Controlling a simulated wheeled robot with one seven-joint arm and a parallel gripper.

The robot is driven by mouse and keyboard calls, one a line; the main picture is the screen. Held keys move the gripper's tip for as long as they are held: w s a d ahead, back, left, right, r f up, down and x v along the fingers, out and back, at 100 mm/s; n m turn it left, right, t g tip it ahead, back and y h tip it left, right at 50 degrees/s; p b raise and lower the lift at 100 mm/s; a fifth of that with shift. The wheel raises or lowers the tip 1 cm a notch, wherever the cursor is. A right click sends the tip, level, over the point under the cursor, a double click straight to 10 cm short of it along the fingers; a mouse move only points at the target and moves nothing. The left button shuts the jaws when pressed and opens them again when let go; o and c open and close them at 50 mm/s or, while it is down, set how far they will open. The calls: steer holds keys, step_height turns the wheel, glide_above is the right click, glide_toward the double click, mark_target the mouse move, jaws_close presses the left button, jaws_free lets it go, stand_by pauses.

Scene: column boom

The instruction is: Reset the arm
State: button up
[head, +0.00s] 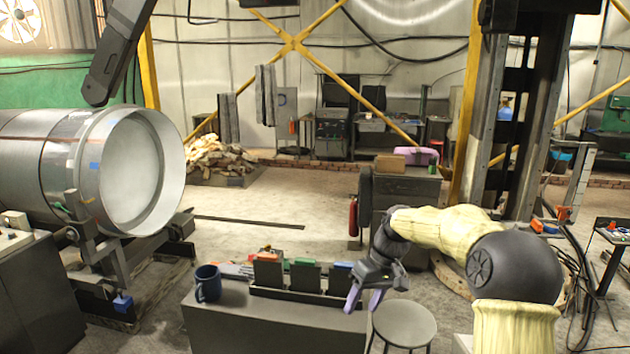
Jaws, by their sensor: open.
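My arm, wrapped in a pale yellow cover with dark joints, enters from the lower right and bends over to the left. My gripper (364,300) hangs at the end of it, in the middle of the view. Its fingers point down and are apart, with nothing between them. It is beside the right end of a grey bench (275,318) and left of a round stool (404,325).
A dark blue mug (208,283) stands at the bench's left end. Several dark bins (304,277) stand in a row near the gripper. A large metal cylinder (50,155) lies at left. A grey cabinet (408,188) stands behind the arm. Open floor (270,205) lies behind the bench.

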steer(key=s+d+f+m+t+h+b, duration=0.1)
steer(key=s+f+b, duration=0.1)
steer(key=s+f, duration=0.2)
steer(key=s+d+f+m+t+h+b, duration=0.1)
steer(key=s+f, duration=0.4)
steer(key=s, duration=0.6)
steer(key=s+d+f+m+t+h+b, duration=0.1)
steer(key=s+d+f+m+b, duration=0.1)
steer(key=s+f+b, duration=0.3)
steer(key=s+m, duration=0.1)
steer(key=s, duration=0.2)
steer(key=shift+s+f+h, duration=0.15)
steer(key=shift+f+h, duration=0.1)
steer(key=shift+h, duration=0.15)
steer(key=shift+s, duration=0.25)
steer(key=shift+s+d, duration=0.1)
steer(key=shift+c, duration=0.2)
